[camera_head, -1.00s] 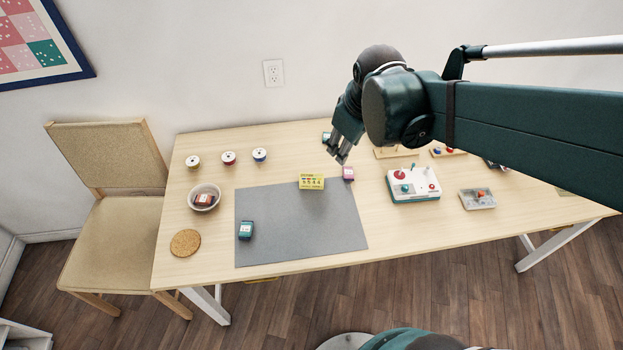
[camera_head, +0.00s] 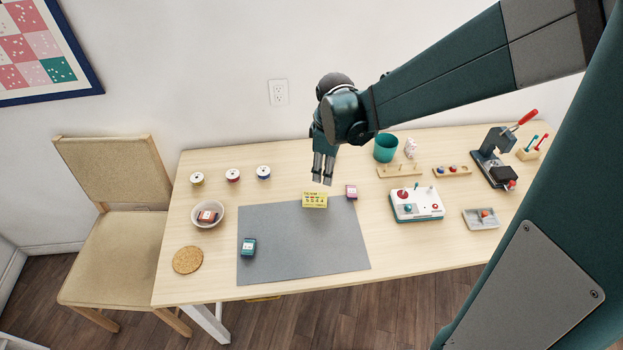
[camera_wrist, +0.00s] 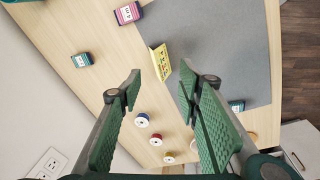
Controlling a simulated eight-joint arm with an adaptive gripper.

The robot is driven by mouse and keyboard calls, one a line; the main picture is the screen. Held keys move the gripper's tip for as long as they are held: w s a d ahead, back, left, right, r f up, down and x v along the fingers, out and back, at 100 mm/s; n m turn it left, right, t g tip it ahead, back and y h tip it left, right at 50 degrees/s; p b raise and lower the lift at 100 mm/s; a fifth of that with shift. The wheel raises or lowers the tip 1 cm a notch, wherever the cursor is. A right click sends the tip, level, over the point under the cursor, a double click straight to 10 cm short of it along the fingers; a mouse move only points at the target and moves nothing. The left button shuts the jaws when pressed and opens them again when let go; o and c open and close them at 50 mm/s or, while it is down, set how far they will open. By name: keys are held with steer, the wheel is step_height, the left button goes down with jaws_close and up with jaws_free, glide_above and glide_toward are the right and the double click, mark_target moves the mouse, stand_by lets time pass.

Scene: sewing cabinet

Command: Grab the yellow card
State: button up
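The yellow card (camera_head: 314,200) stands at the back edge of the grey mat (camera_head: 290,262) in the head view, with small print on its face. In the wrist view the yellow card (camera_wrist: 161,62) stands just beyond my fingertips, seen nearly edge-on. My gripper (camera_head: 322,180) hangs above and slightly behind the card in the head view, fingers pointing down. In the wrist view my gripper (camera_wrist: 160,88) has its two green-padded fingers spread apart with nothing between the tips. The card appears apart from both fingers.
A pink box (camera_head: 351,192) stands close to the right of the card. A teal box (camera_head: 248,247) lies on the mat. Several thread spools, including a blue one (camera_head: 263,172), stand back left. A white-topped device (camera_head: 417,204) is to the right. The mat's middle is clear.

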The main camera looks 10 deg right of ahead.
mark_target(315, 193)
steer(key=w+a+f+n, duration=0.1)
steer(key=f, duration=0.1)
steer(key=w+f+n+g, duration=0.1)
steer(key=f, duration=0.2)
steer(key=w+a+f+n, duration=0.1)
steer(key=f, duration=0.2)
steer(key=shift+w+a+f, duration=0.1)
steer(key=shift+a+f, duration=0.1)
steer(key=shift+a, duration=0.1)
steer(key=shift+f, duration=1.3)
steer(key=shift+w+f+b, duration=0.2)
steer(key=shift+f+b, duration=0.4)
steer(key=shift+f, duration=2)
steer(key=c, duration=0.8)
